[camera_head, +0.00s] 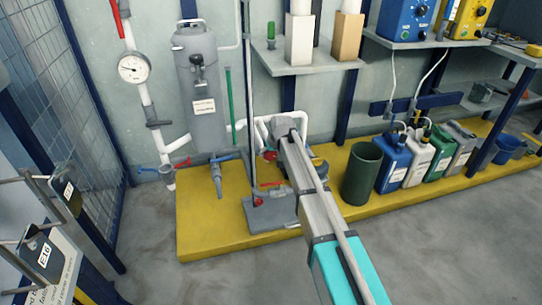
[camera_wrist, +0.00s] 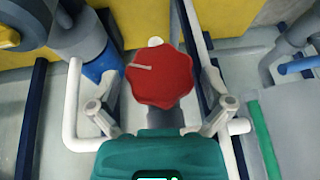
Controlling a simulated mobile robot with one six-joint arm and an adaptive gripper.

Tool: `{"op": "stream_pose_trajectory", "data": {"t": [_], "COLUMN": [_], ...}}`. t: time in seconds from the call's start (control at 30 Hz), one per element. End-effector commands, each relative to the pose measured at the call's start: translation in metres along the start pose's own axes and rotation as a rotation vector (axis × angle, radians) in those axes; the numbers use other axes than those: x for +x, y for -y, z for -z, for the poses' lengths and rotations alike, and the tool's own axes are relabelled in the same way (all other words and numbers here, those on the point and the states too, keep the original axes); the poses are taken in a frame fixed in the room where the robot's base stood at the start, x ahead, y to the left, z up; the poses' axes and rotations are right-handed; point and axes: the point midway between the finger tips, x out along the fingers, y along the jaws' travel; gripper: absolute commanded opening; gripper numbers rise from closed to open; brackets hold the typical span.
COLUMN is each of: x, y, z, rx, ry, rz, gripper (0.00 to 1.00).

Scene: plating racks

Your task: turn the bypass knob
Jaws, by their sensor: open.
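A red knob with a scalloped rim (camera_wrist: 160,76) fills the middle of the wrist view. A pale pointer line on its face runs toward the left and slightly up. My gripper (camera_wrist: 161,92) is open, with one grey finger on each side of the knob. I cannot tell whether either finger touches it. In the head view, a small red part (camera_head: 270,156) shows just left of the far end of my arm, low among the pipes. My fingers are hidden there. No label naming the knob is readable.
White pipes (camera_head: 262,122) and a dark upright post crowd the area around my arm's end. A grey tank (camera_head: 203,88) stands to the left. A dark green bin (camera_head: 361,172) and several canisters stand right on the yellow platform (camera_head: 208,236). The front floor is clear.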

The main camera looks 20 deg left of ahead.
Motion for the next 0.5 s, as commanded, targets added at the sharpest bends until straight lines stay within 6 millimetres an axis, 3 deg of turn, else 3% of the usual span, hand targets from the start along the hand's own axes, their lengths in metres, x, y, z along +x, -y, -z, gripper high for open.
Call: {"op": "stream_pose_trajectory", "data": {"t": [0.2,0.5], "x": [-0.0002,-0.0002], "y": [0.0000,0.0000], "z": [0.0001,0.0001], "rx": [0.000,0.000], "ry": [0.000,0.000], "rz": [0.000,0.000], "gripper": [0.98,0.42]}}
